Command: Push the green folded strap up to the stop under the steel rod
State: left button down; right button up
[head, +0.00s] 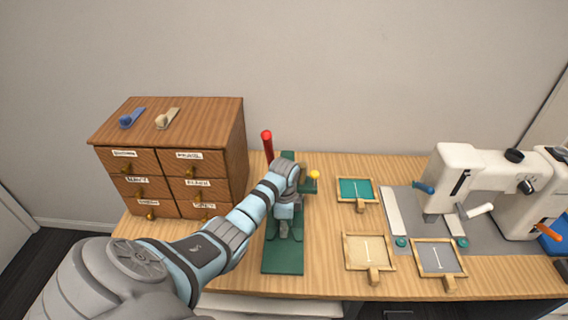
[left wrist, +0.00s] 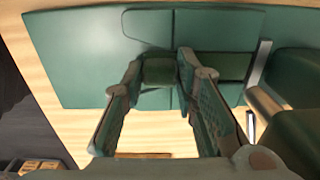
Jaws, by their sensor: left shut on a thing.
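My left gripper (head: 284,230) reaches down over the green press-like fixture (head: 283,262) in the middle of the table. In the left wrist view its fingers (left wrist: 162,70) are shut on a small green piece, which looks like the folded strap (left wrist: 158,73). The strap lies close over the green plate; whether it touches the stop is unclear. A thin silvery bar, perhaps the steel rod (left wrist: 259,62), stands to the right of the fingers. In the head view my gripper and arm hide the strap and rod. My right gripper is not in view.
The fixture has a red handle (head: 267,143) and a yellow knob (head: 314,174). A wooden drawer cabinet (head: 238,135) stands at left. Framed trays (head: 372,266) and a white sewing machine (head: 462,170) stand at right. Bare table lies just right of the fixture.

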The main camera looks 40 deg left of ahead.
pick_arm(q)
jog(key=c, duration=1.2)
grip_release()
notch_tip(320, 180, up, 8)
jog(key=shift+f, duration=0.25)
jog(key=shift+w, duration=0.1)
